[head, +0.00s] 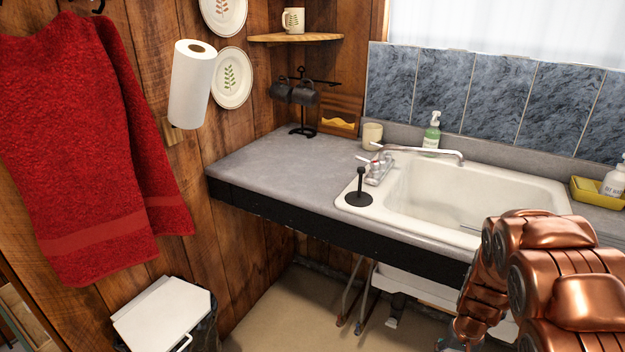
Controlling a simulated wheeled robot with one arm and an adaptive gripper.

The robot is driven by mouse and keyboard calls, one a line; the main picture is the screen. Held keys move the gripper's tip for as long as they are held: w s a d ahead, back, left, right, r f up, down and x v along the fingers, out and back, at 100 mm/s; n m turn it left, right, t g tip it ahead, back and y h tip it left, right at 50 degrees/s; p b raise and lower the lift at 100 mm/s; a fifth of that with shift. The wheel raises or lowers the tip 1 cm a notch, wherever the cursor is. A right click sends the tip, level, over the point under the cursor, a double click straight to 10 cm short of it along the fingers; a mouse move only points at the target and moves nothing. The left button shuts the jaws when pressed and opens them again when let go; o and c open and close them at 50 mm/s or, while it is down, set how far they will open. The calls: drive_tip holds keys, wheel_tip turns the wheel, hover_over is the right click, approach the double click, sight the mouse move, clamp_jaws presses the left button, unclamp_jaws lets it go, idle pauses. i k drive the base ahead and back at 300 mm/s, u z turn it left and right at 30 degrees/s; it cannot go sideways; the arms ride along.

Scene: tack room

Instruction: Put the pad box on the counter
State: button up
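The grey counter (265,165) runs along the back wall, with a clear stretch left of the white sink (460,195). I cannot pick out the pad box with certainty in this view. My copper-coloured arm comes in at the lower right, in front of the sink, and bends down toward the bottom edge. My gripper is not clearly visible there, so what it may hold is hidden.
A mug rack (302,98) and a cream cup (372,134) stand at the counter's back. A green soap bottle (432,132) is behind the sink; a yellow tray (598,194) is at right. A white-lidded bin (162,316) stands below a red towel (85,140).

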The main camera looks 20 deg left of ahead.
sight(268, 161)
drive_tip(key=u, duration=1.55)
drive_tip(key=i, duration=0.9)
